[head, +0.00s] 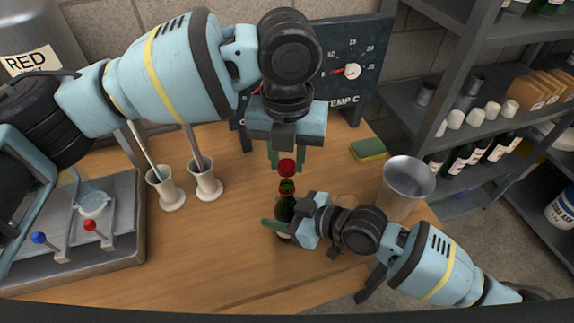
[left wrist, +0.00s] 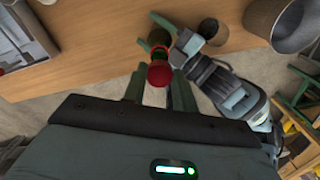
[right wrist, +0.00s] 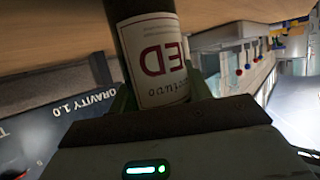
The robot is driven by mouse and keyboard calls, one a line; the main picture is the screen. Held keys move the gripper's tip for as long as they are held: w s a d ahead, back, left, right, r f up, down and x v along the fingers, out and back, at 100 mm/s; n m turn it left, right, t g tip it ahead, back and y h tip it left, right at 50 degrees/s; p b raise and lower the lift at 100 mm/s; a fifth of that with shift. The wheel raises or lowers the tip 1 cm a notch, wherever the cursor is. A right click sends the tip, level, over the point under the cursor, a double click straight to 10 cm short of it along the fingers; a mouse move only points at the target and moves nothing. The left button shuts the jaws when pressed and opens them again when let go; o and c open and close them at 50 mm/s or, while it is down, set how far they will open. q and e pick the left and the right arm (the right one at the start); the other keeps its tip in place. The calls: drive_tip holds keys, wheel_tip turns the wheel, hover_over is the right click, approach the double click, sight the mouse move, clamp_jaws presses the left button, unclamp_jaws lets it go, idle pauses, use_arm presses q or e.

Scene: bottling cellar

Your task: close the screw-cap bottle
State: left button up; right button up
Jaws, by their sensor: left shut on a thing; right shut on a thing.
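The green bottle (head: 285,211) stands upright on the wooden table; its cream label (right wrist: 160,62) shows large red letters in the right wrist view. My right gripper (head: 283,226) is shut around the bottle's body from the right. The red screw cap (head: 287,166) is held by my left gripper (head: 286,160), which points down from above and is shut on it. The cap is over the bottle's neck (head: 287,186), roughly in line, and a small gap seems to show between them. The left wrist view shows the cap (left wrist: 160,74) between the fingers, partly hiding the bottle behind it.
A metal bucket (head: 405,187) stands right of the bottle. A yellow-green sponge (head: 368,149) lies behind it. Two white cups (head: 166,190) with rods stand to the left, near a metal tray unit (head: 125,245). A gauge board (head: 355,60) stands at the back. The front table is clear.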

use_arm(q)
drive_tip(key=shift+f, duration=0.9)
drive_tip(key=shift+f, duration=0.9)
drive_tip(key=shift+f, duration=0.55)
drive_tip(key=m, duration=1.3)
drive_tip(key=shift+d, duration=0.1)
drive_tip(key=o, duration=0.9)
drive_tip(key=shift+s, duration=0.1)
